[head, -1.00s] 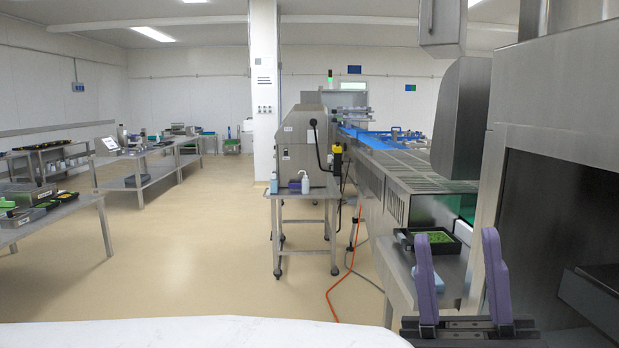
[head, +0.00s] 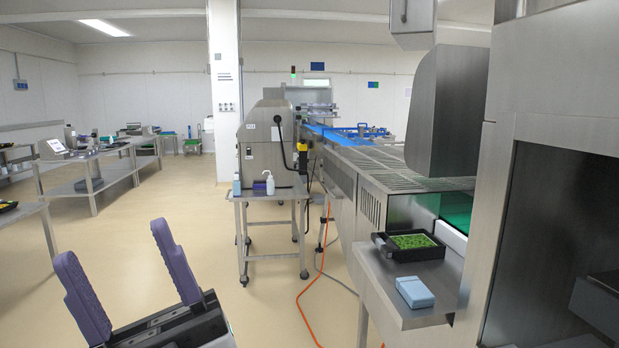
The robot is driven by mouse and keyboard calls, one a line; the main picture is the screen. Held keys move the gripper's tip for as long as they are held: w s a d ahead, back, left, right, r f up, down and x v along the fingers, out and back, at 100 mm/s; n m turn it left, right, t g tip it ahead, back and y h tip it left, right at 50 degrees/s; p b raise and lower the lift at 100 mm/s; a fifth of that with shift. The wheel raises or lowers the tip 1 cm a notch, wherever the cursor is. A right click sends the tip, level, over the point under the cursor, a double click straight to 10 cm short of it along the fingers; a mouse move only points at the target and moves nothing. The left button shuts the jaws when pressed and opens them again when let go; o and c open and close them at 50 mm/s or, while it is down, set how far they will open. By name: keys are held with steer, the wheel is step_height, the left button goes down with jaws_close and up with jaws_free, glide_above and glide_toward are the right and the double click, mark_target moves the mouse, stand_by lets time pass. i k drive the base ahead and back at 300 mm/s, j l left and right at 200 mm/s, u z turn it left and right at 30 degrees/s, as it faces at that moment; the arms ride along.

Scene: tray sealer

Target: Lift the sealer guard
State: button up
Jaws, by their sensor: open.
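The steel sealer (head: 555,150) fills the right side of the head view, with a large dark recess in its front. I cannot clearly make out which part is its guard; a green see-through panel (head: 456,211) shows at the end of the conveyor, beside the sealer, and may belong to it. My gripper (head: 112,246) is at the lower left, its two purple fingers spread apart with nothing between them. It is over the open floor, well away from the sealer and touching nothing.
A steel shelf (head: 385,312) by the sealer holds a black tray of green food (head: 412,243) and a light blue box (head: 415,292). An orange hose (head: 312,285) lies on the floor.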

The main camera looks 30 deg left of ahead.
mark_target(339, 164)
steer(key=i+l+u, duration=0.1)
steer(key=u, duration=0.8)
steer(key=i+j+z, duration=0.25)
steer(key=i+j, duration=0.45)
steer(key=i, duration=0.3)
steer(key=i+j+z, duration=0.25)
steer(key=i+j, duration=0.65)
steer(key=i+j+z, duration=0.2)
steer(key=i+j, duration=0.7)
steer(key=j, duration=0.15)
